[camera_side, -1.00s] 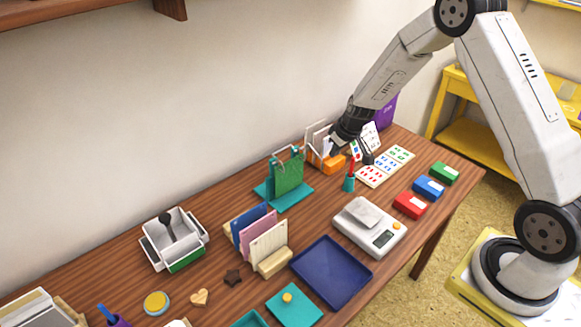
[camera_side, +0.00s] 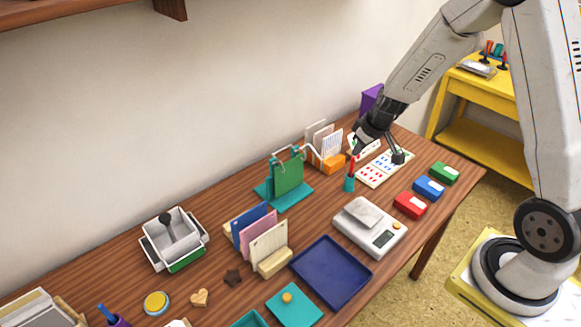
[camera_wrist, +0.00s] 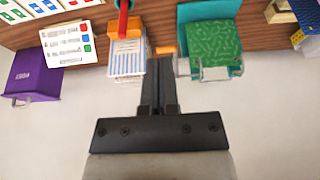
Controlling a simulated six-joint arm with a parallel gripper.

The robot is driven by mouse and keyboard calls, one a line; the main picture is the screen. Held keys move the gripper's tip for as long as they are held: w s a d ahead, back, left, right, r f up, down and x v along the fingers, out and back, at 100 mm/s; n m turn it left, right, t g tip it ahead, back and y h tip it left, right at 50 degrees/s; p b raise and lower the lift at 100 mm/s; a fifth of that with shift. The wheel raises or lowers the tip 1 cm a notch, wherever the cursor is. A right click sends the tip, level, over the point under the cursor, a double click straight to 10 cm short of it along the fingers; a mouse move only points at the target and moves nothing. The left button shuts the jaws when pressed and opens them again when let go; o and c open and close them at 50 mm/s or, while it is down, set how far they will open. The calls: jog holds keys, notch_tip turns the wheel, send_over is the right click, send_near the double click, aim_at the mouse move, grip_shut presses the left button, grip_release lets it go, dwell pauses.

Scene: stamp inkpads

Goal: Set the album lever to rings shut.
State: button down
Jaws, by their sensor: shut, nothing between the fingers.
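A teal stand (camera_side: 272,195) with a green panel (camera_side: 288,176) stands at the back middle of the table in the side view. My gripper (camera_side: 358,151) is shut and empty, above the table right of the orange holder. It also shows in the wrist view (camera_wrist: 157,60).
The orange card holder (camera_side: 331,164) is close left of my gripper. A teal cup (camera_side: 349,184) with a red stick stands below it. A dotted sheet (camera_side: 372,178), several coloured inkpads (camera_side: 429,188) and a scale (camera_side: 357,236) lie to the right. A purple bin (camera_wrist: 32,72) is behind.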

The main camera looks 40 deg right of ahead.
jog(key=shift+s+r, duration=0.7)
jog(key=shift+s, duration=0.3)
jog(key=shift+s+r, duration=0.65)
jog(key=shift+s, duration=0.35)
jog(key=s+a+r+g, duration=0.1)
jog(key=s+a+r, duration=0.2)
jog(key=s+a, duration=0.7)
jog(key=shift+a+g, duration=0.3)
jog(key=shift+a, duration=0.95)
jog(key=shift+r, duration=0.1)
